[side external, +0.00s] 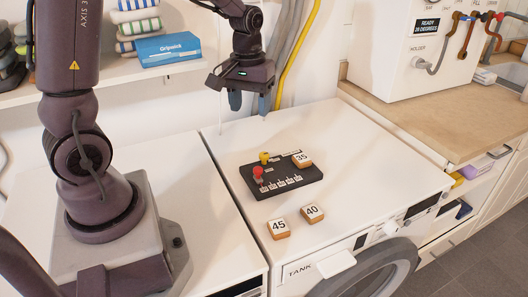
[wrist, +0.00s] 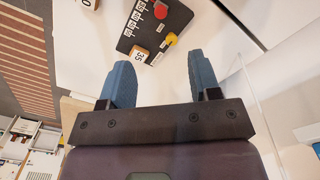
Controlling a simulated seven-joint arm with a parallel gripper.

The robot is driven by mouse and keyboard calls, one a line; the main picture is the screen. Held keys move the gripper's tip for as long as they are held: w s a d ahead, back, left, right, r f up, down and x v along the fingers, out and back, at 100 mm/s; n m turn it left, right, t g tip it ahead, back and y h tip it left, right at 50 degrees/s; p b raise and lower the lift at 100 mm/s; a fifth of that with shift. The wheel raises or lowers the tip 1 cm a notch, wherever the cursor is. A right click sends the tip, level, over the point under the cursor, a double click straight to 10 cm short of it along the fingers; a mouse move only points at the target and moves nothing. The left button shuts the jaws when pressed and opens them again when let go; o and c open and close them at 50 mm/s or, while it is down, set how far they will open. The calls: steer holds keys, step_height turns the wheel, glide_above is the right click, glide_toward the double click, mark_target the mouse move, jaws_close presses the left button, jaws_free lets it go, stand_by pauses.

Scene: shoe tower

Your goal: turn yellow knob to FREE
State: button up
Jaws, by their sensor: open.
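The yellow knob (side external: 264,157) stands at the back left part of a black panel (side external: 262,188) on the white washing machine top. It also shows in the wrist view (wrist: 171,39), near the panel's edge. A red knob (side external: 258,173) is on the same panel, in front of the yellow one. The panel's labels are too small to read, so I cannot tell the knob's setting. My gripper (side external: 249,101) is open and empty, above and behind the panel. In the wrist view its blue fingers (wrist: 161,75) are apart, with the knob beyond them.
A wooden block marked 35 (side external: 302,160) sits at the panel's back right corner. Blocks marked 45 (side external: 278,229) and 40 (side external: 312,213) lie in front of the panel. A white tank (side external: 415,45) stands on the right counter. The machine top right of the panel is clear.

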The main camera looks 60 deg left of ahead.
mark_target(264, 154)
steer(key=w+a+f+n, duration=0.7)
steer(key=n, duration=0.2)
steer(key=f, duration=1.2)
steer(key=shift+s+a+f, duration=0.1)
steer(key=shift+s+f, duration=0.1)
steer(key=shift+f, duration=0.1)
steer(key=c, duration=0.9)
